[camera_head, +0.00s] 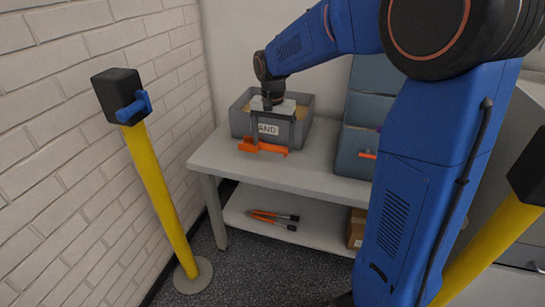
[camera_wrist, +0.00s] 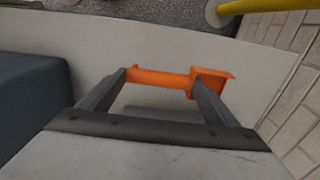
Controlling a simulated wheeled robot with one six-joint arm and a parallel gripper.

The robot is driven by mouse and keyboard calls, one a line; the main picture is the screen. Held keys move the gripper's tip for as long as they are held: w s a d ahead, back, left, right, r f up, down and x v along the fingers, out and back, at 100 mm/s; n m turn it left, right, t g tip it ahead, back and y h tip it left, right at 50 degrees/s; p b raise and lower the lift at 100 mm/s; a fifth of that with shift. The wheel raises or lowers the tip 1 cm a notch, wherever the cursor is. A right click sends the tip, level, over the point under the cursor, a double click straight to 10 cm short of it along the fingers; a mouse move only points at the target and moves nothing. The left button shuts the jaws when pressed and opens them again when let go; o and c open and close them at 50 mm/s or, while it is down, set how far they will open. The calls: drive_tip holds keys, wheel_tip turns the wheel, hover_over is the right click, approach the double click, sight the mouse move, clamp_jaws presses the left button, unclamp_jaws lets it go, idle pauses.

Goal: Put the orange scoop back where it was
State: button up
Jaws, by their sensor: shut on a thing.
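The orange scoop (camera_head: 262,149) is held in my gripper (camera_head: 267,142), in front of the grey bin (camera_head: 300,132) on the bench. In the wrist view the scoop (camera_wrist: 150,77) lies crosswise between the two dark fingers of my gripper (camera_wrist: 160,82), with its boxy end at the right finger and its thin end at the left. The fingers are spread to its length and shut on it. The scoop shows over the pale bench top near its front edge; I cannot tell whether it touches the surface. The bin's label reads "AND", its first part hidden by the gripper.
The pale bench (camera_head: 320,172) has free room right of the bin, up to a blue-grey drawer unit (camera_head: 352,145). Orange-handled tools (camera_head: 272,218) and a cardboard box (camera_head: 356,228) are on the lower shelf. A yellow post (camera_head: 160,195) stands left, by the brick wall.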

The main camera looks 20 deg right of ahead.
sight(273, 146)
drive_tip(key=shift+f, duration=2.8)
drive_tip(key=shift+f, duration=0.1)
drive_tip(key=o, duration=1.2)
wheel_tip(273, 146, up, 12)
drive_tip(key=shift+s+a+f, duration=0.1)
drive_tip(key=shift+f, duration=0.1)
drive_tip(key=shift+s+r, duration=0.25)
drive_tip(key=shift+r, duration=0.15)
drive_tip(key=s+d+f+n+t, duration=0.1)
drive_tip(key=s+n, duration=0.1)
drive_tip(key=s, duration=0.8)
drive_tip(key=s+d+f+n+t, duration=0.1)
drive_tip(key=s+d+n+t, duration=0.1)
drive_tip(key=s, duration=0.8)
drive_tip(key=s+d+f+n+t, duration=0.1)
drive_tip(key=s+n, duration=0.2)
drive_tip(key=s, duration=0.7)
drive_tip(key=shift+s+d+f+t, duration=0.2)
drive_tip(key=shift+s+d+t, duration=0.1)
drive_tip(key=shift+d, duration=0.05)
